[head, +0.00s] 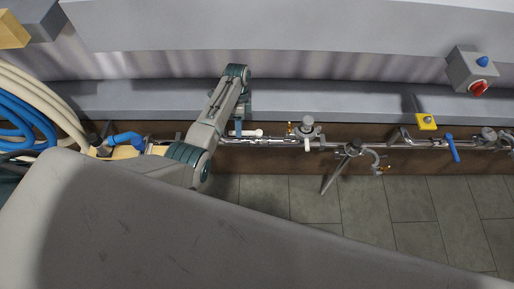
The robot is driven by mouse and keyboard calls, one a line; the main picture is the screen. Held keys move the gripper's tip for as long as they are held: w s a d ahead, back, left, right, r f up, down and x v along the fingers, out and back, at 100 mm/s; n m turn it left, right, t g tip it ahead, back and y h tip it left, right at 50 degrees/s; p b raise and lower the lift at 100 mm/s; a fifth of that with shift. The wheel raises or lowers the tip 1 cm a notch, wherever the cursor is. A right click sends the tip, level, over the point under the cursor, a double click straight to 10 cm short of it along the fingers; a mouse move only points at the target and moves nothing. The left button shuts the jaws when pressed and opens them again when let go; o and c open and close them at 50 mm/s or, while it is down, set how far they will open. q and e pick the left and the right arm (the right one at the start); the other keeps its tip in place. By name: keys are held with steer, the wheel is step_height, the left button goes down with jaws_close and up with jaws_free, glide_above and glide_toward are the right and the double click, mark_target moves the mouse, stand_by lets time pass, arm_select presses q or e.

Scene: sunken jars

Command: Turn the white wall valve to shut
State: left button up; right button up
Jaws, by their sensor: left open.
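A white lever handle (250,132), which looks like the white valve, lies level along the metal pipe low on the wall, in the middle of the head view. My left gripper (239,126) hangs from its arm directly over the left end of this handle. It is open. The fingertips are small and partly covered by my wrist, so I cannot tell if they touch the handle or stand around it. The valve body is hard to make out under the gripper. My right gripper is not in view.
The pipe carries a grey capped fitting (307,131), a dark fitting (351,149) and a blue lever (452,148). A grey box with a red knob (478,88) and a yellow plate (426,122) are at right. Blue hoses (22,122) hang at left. The tiled floor (400,205) is clear.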

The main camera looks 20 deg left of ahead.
arm_select(q)
steer(key=shift+x, duration=1.3)
